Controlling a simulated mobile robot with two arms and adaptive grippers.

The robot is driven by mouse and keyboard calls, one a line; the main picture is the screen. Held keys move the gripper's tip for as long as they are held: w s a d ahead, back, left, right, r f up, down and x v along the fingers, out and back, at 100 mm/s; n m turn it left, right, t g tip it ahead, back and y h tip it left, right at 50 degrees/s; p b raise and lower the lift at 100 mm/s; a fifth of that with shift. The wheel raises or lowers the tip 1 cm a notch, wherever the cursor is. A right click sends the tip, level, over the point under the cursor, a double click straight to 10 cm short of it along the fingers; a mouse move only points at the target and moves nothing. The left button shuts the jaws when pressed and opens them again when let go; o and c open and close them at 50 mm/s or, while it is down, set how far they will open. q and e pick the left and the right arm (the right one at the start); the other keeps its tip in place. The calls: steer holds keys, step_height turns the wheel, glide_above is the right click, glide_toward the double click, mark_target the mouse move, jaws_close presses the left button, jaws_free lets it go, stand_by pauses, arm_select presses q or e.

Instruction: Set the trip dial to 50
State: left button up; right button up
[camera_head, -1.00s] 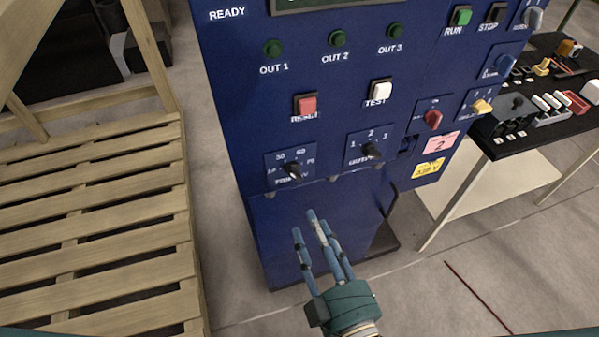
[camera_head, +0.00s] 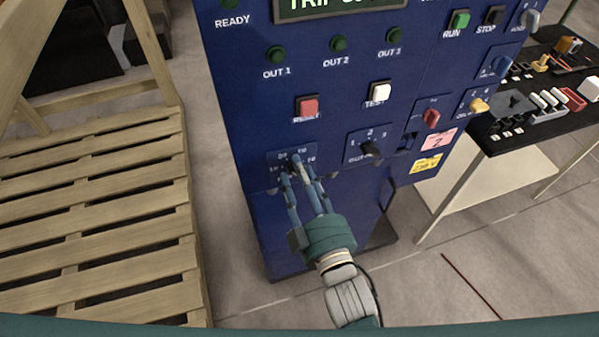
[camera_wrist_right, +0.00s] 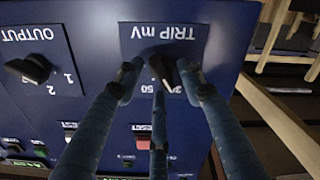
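The trip dial is a black knob on a blue plate, low on the blue cabinet front. In the right wrist view the dial (camera_wrist_right: 160,69) shows upside down under the "TRIP mV" label, with a "50" mark partly visible. My right gripper (camera_head: 299,173) is at the dial in the head view, its fingers covering most of it. In the right wrist view the gripper's fingers (camera_wrist_right: 159,75) are spread on both sides of the knob. A gap shows on the left side; contact on the right cannot be told. The dial's exact setting is hidden. My left gripper is not in view.
The display (camera_head: 335,8) at the top shows "TRIP" and a blurred, cut-off value. The output dial (camera_head: 371,148) is just right of the trip dial. Reset (camera_head: 307,106) and test (camera_head: 379,91) buttons sit above. A wooden pallet (camera_head: 100,220) lies left, a black-topped table (camera_head: 520,140) right.

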steer(key=shift+c, duration=0.3)
steer(key=c, duration=0.9)
steer(key=shift+r, duration=0.2)
steer(key=shift+m+p, duration=0.3)
steer(key=shift+m, duration=0.1)
steer(key=shift+w+d+f+m+p, duration=0.15)
steer(key=shift+m+p, duration=1.15)
steer(key=shift+m, duration=1.45)
steer(key=shift+d+f+m+p, duration=0.1)
steer(key=shift+m+p, duration=1.15)
steer(key=shift+m, duration=1.5)
